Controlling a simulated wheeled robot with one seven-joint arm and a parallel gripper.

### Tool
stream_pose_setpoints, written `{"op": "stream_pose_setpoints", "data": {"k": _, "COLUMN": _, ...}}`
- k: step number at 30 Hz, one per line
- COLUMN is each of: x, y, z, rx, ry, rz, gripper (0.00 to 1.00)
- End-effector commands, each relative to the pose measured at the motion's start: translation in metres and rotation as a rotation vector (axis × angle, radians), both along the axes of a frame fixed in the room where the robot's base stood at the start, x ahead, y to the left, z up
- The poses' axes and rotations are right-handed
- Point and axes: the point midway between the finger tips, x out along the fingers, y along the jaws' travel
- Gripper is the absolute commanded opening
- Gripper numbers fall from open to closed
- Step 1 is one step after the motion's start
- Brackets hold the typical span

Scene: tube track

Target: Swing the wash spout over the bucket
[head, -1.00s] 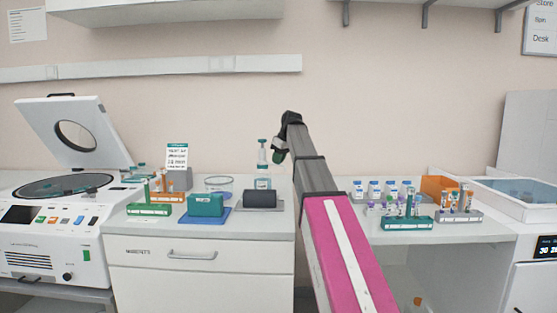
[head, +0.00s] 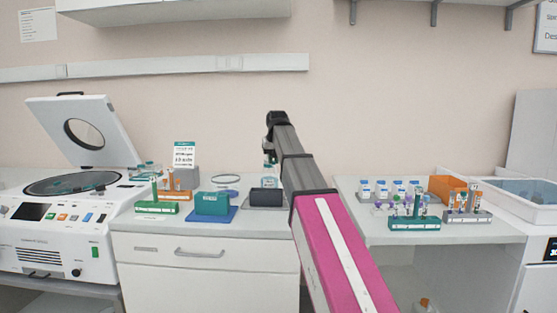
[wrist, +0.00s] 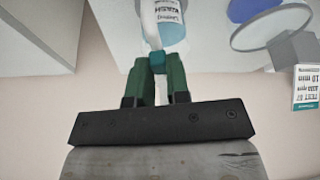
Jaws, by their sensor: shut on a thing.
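The wash bottle (head: 269,180) stands at the back of the left counter, partly behind my arm. Its label and pale blue body (wrist: 172,20) show upside down in the wrist view. A white spout tube (wrist: 149,25) runs along it to a teal top piece (wrist: 157,61). My gripper (wrist: 160,68) has its green fingers shut on that teal piece. In the head view my gripper (head: 268,157) is at the bottle's top, small and partly hidden.
A teal block (head: 212,203) on a blue mat and a dark block (head: 266,197) sit in front. A sign (head: 184,155) and tube racks (head: 156,207) are to the left. An open-lidded centrifuge (head: 72,185) is further left. More racks (head: 414,223) stand on the right counter.

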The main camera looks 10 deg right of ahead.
Motion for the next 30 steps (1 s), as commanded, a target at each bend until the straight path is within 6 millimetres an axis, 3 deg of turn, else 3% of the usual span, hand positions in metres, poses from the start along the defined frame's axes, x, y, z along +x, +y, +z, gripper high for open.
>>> {"op": "stream_pose_setpoints", "data": {"k": 13, "x": 0.001, "y": 0.024, "z": 0.0, "rx": 0.0, "ry": 0.001, "rz": -0.256, "gripper": 0.0}}
{"op": "stream_pose_setpoints", "data": {"k": 30, "x": 0.002, "y": 0.028, "z": 0.0, "rx": 0.001, "ry": 0.001, "rz": -0.308, "gripper": 0.0}}
